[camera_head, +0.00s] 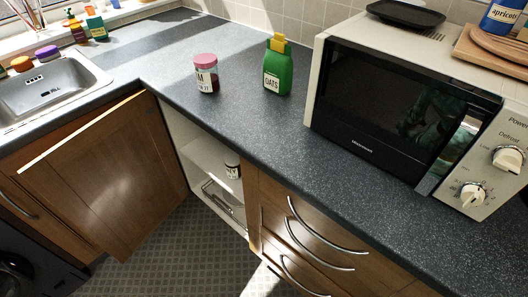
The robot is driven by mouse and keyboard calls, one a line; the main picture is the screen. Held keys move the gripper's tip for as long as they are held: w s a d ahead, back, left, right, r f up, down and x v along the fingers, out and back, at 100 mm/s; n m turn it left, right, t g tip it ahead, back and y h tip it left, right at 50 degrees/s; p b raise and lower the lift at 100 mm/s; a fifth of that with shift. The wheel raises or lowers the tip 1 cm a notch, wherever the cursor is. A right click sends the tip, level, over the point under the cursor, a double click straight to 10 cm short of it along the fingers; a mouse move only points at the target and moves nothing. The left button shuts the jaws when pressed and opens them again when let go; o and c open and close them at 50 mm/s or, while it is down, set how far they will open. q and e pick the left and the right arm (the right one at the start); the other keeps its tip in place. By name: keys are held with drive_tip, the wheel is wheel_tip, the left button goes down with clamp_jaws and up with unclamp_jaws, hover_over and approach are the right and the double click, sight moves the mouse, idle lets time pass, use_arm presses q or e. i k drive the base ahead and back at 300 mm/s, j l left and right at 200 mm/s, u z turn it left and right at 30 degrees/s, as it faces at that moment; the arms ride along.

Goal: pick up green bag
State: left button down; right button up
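A green bag (278,72) labelled "OATS", with a yellow top, stands upright on the dark speckled counter (240,85). It is just left of the microwave and apart from it. It is in full view, with nothing in front of it. Neither of my grippers shows in this view.
A pink-lidded jar (207,76) stands left of the bag. A white microwave (400,100) fills the right side. A metal sink (50,88) is at left. A cabinet door (105,175) hangs open below the counter. The counter before the bag is clear.

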sight(278, 67)
drive_tip(key=j+z, duration=0.45)
drive_tip(key=j, duration=0.15)
drive_tip(key=j+z, duration=0.45)
drive_tip(key=j, duration=0.65)
drive_tip(key=k+j, duration=0.1)
drive_tip(key=j, duration=0.4)
drive_tip(key=k+j+z, duration=0.1)
drive_tip(key=j, duration=0.35)
